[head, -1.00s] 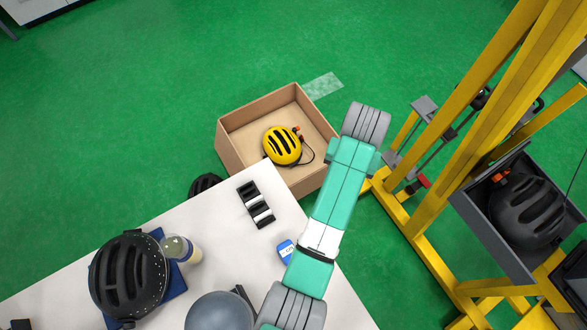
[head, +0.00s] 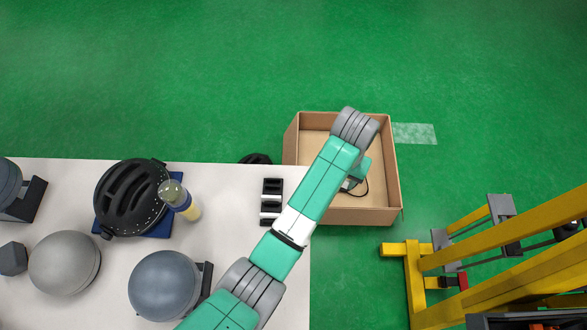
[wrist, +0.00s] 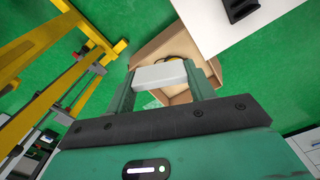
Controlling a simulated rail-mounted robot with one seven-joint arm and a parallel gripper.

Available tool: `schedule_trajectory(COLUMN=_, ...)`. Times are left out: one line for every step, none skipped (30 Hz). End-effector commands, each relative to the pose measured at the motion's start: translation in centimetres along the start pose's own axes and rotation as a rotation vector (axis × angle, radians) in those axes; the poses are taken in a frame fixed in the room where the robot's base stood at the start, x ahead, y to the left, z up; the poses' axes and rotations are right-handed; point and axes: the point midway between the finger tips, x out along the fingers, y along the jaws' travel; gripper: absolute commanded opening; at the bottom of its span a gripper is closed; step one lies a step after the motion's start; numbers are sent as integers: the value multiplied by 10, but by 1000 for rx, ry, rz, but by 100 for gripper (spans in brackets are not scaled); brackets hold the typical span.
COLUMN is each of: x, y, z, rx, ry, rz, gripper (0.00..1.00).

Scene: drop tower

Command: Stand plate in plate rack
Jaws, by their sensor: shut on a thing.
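In the wrist view my gripper (wrist: 161,80) is shut on a pale grey flat piece, likely the plate (wrist: 160,74), seen edge-on between the two fingers. The open cardboard box shows beyond it, below. In the head view my arm reaches over the box and hides the fingers and the held piece. A black rack-like holder with white bands (head: 272,187), likely the plate rack, stands near the right end of the white table. Part of a black item, likely this rack, shows at the top of the wrist view (wrist: 238,8). My gripper is apart from it.
The cardboard box (head: 393,165) stands on the green floor beyond the table (head: 225,185). A black helmet (head: 130,195), a bottle (head: 180,198) and grey domes (head: 165,285) crowd the table's left and front. The yellow tower frame (head: 415,285) stands at right.

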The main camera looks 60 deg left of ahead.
Motion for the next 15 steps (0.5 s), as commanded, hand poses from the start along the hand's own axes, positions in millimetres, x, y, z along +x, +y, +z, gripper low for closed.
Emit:
schedule_trajectory(x=15, y=-29, z=-1, rx=-63, ry=-1, rz=0, gripper=32)
schedule_trajectory(x=20, y=-47, z=-1, rx=-101, ry=-1, rz=0, gripper=32)
schedule_trajectory(x=27, y=-71, z=0, rx=-154, ry=-1, rz=0, gripper=32)
schedule_trajectory(x=31, y=-88, z=2, rx=-192, ry=-1, rz=0, gripper=32)
schedule_trajectory(x=35, y=-103, z=4, rx=-227, ry=-1, rz=0, gripper=32)
schedule_trajectory(x=40, y=-122, z=6, rx=-269, ry=0, rz=0, gripper=32)
schedule_trajectory(x=43, y=-135, z=8, rx=-297, ry=0, rz=0, gripper=32)
schedule_trajectory(x=46, y=-146, z=10, rx=-323, ry=0, rz=0, gripper=32)
schedule_trajectory(x=48, y=-158, z=13, rx=-352, ry=0, rz=0, gripper=32)
schedule_trajectory(x=50, y=-166, z=15, rx=-371, ry=1, rz=0, gripper=32)
schedule_trajectory(x=51, y=-172, z=17, rx=-386, ry=1, rz=0, gripper=32)
schedule_trajectory(x=52, y=-179, z=18, rx=-402, ry=1, rz=0, gripper=32)
schedule_trajectory(x=53, y=-183, z=19, rx=-410, ry=1, rz=0, gripper=32)
schedule_trajectory(x=53, y=-185, z=20, rx=-416, ry=1, rz=0, gripper=32)
schedule_trajectory(x=54, y=-188, z=21, rx=-421, ry=1, rz=0, gripper=32)
